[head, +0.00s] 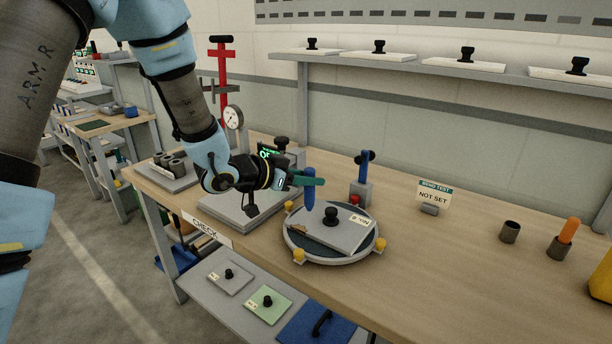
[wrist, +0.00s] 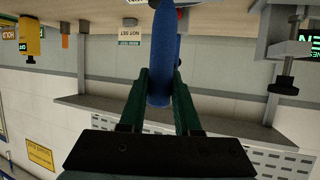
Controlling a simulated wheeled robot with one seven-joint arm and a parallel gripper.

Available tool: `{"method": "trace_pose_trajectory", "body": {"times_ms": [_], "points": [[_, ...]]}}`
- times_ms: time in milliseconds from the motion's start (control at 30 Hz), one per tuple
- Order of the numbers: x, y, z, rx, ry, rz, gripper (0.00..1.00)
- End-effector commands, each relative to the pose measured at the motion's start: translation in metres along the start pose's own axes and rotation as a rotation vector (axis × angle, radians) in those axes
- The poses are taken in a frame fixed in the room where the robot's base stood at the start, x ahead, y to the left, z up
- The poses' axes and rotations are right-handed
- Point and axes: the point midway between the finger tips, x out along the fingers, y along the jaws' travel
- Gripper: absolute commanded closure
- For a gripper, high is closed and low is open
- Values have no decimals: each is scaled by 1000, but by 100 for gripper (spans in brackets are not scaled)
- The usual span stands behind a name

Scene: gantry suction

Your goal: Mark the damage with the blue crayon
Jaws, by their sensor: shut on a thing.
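My gripper (head: 312,181) has green fingers and is shut on the blue crayon (head: 310,192), which hangs roughly upright with its lower end down. In the wrist view the crayon (wrist: 162,60) stands between the two fingers. A grey plate (head: 345,238) with a black knob and a white label lies on the round turntable (head: 290,246). A brownish patch (head: 297,228), which looks like the damage, is at the plate's left corner. The crayon's lower end is over the plate's back left part, right of and behind the patch. I cannot tell whether it touches.
Yellow knobs (head: 299,256) ring the turntable. A blue-handled clamp (head: 364,170) and a red button stand behind it. An empty dark cup (head: 510,232) and a cup with an orange crayon (head: 569,229) stand right. The bench between is clear, except for a small sign (head: 434,193).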

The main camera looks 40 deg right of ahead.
Motion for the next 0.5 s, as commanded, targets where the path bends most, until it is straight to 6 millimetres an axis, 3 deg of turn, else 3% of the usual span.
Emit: {"method": "trace_pose_trajectory", "body": {"times_ms": [500], "points": [[16, 0, 38, 0, 0, 1, 100]]}}
